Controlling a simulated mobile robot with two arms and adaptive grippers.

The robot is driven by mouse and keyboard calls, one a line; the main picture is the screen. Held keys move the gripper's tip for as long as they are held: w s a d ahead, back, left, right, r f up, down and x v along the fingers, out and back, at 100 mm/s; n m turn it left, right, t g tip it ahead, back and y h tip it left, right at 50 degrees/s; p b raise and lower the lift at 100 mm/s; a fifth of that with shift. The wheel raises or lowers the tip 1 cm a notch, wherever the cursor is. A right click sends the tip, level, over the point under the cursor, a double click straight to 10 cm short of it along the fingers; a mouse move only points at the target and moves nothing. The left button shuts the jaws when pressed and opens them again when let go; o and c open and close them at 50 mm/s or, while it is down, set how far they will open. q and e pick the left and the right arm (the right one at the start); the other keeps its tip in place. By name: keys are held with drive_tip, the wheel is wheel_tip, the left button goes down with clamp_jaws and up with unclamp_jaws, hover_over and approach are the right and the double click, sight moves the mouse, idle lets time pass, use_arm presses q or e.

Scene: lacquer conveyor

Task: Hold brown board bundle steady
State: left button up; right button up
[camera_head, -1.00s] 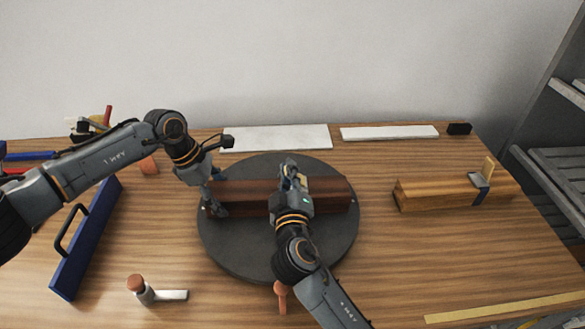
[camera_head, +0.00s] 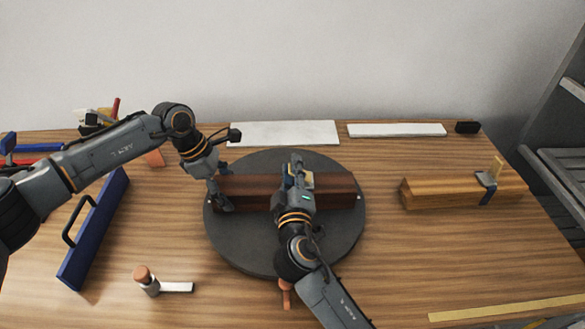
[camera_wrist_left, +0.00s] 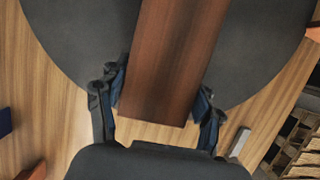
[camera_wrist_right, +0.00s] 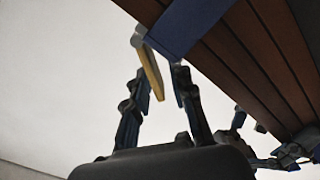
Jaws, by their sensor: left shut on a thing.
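The brown board bundle (camera_head: 250,185) lies across the dark round turntable (camera_head: 245,252) in the head view. My left gripper (camera_head: 220,192) is shut on its left end; the left wrist view shows the fingers on both sides of the bundle (camera_wrist_left: 175,60). A blue band (camera_wrist_right: 185,25) with a yellow wooden piece (camera_wrist_right: 151,72) sits on the bundle in the right wrist view. My right gripper (camera_wrist_right: 160,85) is open, its fingers apart around or just short of the yellow piece. In the head view my right wrist hides part of the bundle's middle.
A light wood bundle (camera_head: 440,195) with a clamp lies at the right. White panels (camera_head: 285,134) lie at the back. A blue board with a handle (camera_head: 95,228) stands at the left. A brush-like tool (camera_head: 150,282) lies at the front left. The table's front right is mostly clear.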

drive_tip(key=s, duration=1.2)
